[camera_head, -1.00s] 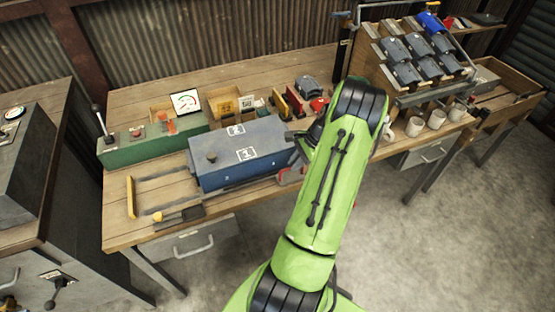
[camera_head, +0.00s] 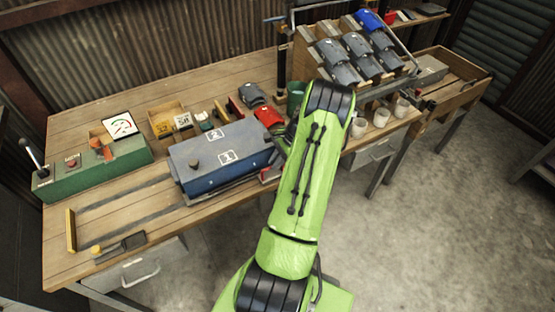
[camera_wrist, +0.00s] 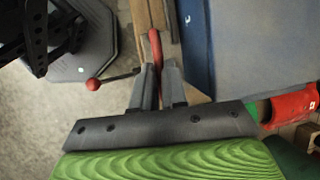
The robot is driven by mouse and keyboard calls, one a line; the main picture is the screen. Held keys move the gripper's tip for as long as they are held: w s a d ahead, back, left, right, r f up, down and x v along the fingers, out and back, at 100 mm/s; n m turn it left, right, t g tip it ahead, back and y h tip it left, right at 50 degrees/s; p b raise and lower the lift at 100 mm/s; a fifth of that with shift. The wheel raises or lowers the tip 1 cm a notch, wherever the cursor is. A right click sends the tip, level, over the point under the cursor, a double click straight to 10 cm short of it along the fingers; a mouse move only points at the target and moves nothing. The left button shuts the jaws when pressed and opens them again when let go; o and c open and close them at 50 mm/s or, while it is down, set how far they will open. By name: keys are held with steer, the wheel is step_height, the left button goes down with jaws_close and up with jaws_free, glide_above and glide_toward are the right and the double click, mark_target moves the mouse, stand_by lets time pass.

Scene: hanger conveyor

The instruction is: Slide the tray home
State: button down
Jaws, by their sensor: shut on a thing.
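The tray appears to be the blue box (camera_head: 222,178) with a grey lid, a dark knob and two white number labels. It sits on two dark rails on the wooden bench, away from the yellow stop (camera_head: 71,230) at their left end. In the wrist view its blue side (camera_wrist: 196,50) runs along the right of my gripper (camera_wrist: 157,72). The fingers are shut on a red handle (camera_wrist: 155,48) beside the tray.
A green control box (camera_head: 95,170) with a lever and a gauge (camera_head: 120,125) stands behind the rails. A yellow-and-black tool (camera_head: 120,246) lies in front. A rack of grey parts (camera_head: 350,55) and white cups (camera_head: 381,117) are at right. A red-knobbed lever (camera_wrist: 93,84) shows near the fingers.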

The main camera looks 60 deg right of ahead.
steer(key=shift+s+d, duration=0.15)
steer(key=shift+d, duration=0.1)
steer(key=c, duration=1.2)
jaws_free()
steer(key=shift+o, duration=0.2)
steer(key=p+v, duration=0.3)
steer(key=v, duration=1.2)
steer(key=shift+s+r, duration=0.2)
steer(key=shift+r, duration=0.15)
